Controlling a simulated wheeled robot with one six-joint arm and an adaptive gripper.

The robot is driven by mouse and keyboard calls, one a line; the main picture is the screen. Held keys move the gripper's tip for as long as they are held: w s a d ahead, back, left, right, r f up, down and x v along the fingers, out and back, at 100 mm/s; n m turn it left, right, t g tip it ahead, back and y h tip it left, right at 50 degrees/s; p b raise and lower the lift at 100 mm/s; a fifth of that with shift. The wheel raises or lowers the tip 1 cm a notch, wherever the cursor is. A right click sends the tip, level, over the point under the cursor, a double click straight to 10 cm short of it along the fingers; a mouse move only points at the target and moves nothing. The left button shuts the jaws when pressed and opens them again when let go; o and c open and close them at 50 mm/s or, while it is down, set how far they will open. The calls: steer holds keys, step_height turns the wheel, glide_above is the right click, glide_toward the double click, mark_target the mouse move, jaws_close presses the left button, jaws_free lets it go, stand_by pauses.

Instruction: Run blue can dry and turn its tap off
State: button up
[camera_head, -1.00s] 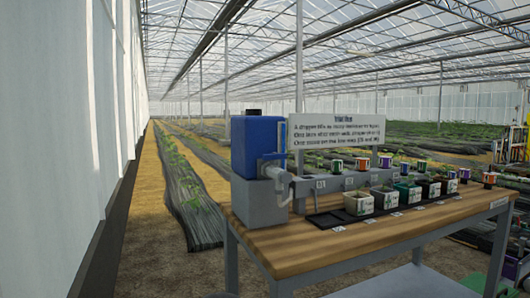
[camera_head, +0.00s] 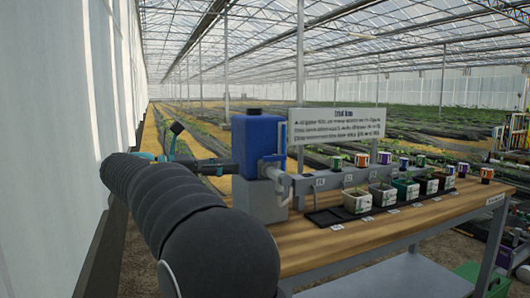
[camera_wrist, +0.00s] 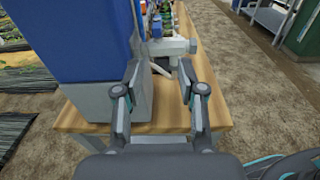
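The blue can (camera_head: 254,142) stands on a grey block (camera_head: 262,200) at the left end of the wooden bench, with a grey pipe and fitting (camera_head: 278,177) on its right side. In the wrist view the can (camera_wrist: 95,38) fills the upper left, above its grey block (camera_wrist: 132,105). My gripper (camera_wrist: 157,75) is open and empty, its two fingers spread beside the block. A grey fitting with a lever-like piece (camera_wrist: 184,68) shows between and beyond the fingers; I cannot tell the tap's setting. In the head view my arm reaches in from the left, and the fingertips are hard to make out.
A sign (camera_head: 337,126) stands behind the pipe. Several small pots (camera_head: 357,202) sit in a row along a black tray (camera_head: 325,218), with coloured cups behind them. The bench top (camera_head: 310,255) is clear at the front. A white wall (camera_head: 50,150) runs along the left.

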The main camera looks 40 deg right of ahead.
mark_target(275, 156)
steer(key=shift+g, duration=0.4)
steer(key=x, duration=0.4)
steer(key=r+x, duration=0.1)
steer(key=x, duration=0.8)
steer(key=shift+w+d+r+b, duration=0.25)
steer(key=shift+w+d+b, duration=0.05)
steer(key=shift+w+b, duration=0.1)
steer(key=shift+h, duration=0.3)
jaws_close()
